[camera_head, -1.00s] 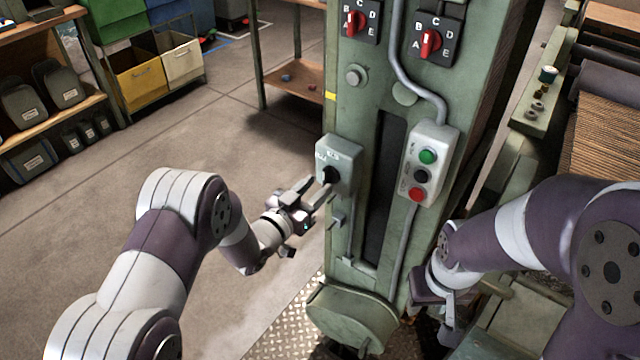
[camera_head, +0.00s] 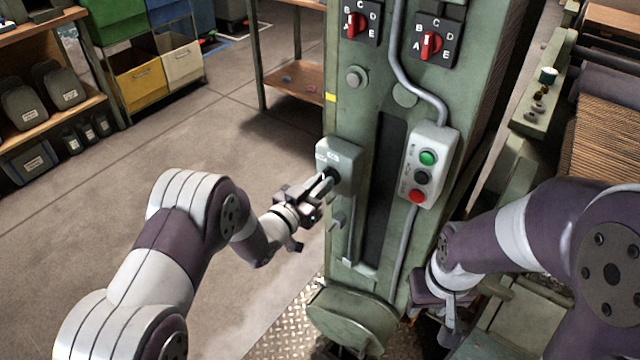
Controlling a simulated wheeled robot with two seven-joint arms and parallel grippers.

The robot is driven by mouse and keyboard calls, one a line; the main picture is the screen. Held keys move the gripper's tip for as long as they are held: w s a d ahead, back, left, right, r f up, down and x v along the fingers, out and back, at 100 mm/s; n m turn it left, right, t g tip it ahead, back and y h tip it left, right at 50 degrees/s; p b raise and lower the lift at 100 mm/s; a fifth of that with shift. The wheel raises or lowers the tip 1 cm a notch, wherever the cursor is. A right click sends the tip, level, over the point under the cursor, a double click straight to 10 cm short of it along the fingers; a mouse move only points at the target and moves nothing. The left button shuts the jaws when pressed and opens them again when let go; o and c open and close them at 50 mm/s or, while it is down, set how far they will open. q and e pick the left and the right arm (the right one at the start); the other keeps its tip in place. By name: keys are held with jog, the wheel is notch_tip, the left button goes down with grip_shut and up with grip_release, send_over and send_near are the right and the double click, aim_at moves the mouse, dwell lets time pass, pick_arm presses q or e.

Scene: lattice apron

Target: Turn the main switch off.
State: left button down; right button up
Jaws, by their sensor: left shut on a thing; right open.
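The main switch appears to be the grey-green box (camera_head: 345,155) with a black knob (camera_head: 333,174) on the left part of the green machine column. Small white markings show above the knob; they are too small to read. My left gripper (camera_head: 326,182) comes in from the lower left and is shut on the knob, hiding part of it. The knob's exact angle is hard to tell. My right gripper (camera_head: 450,312) is low at the right of the column's foot, away from the switch; its fingers are hard to make out.
A grey button box (camera_head: 430,165) with green, black and red buttons is right of the switch. Two red selector knobs (camera_head: 355,22) (camera_head: 431,42) sit higher on the column (camera_head: 365,110). A small lever (camera_head: 337,219) juts out below the switch. Open floor (camera_head: 240,150) lies left.

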pick_arm(q)
jog(key=shift+w+a+f+n+p, duration=0.1)
jog(key=shift+n+p, duration=0.45)
jog(key=shift+n, duration=2.3)
jog(key=shift+w+a+f+n+p, duration=0.15)
jog(key=shift+n+p, duration=0.35)
jog(key=shift+n, duration=2.4)
jog(key=shift+s+f+n+p, duration=0.1)
jog(key=shift+n+p, duration=0.45)
jog(key=shift+n, duration=2.3)
jog(key=c, duration=1.1)
grip_release()
jog(key=shift+c, duration=0.2)
jog(key=v, duration=1.2)
jog(key=shift+s+a, duration=0.2)
jog(key=shift+s, duration=0.05)
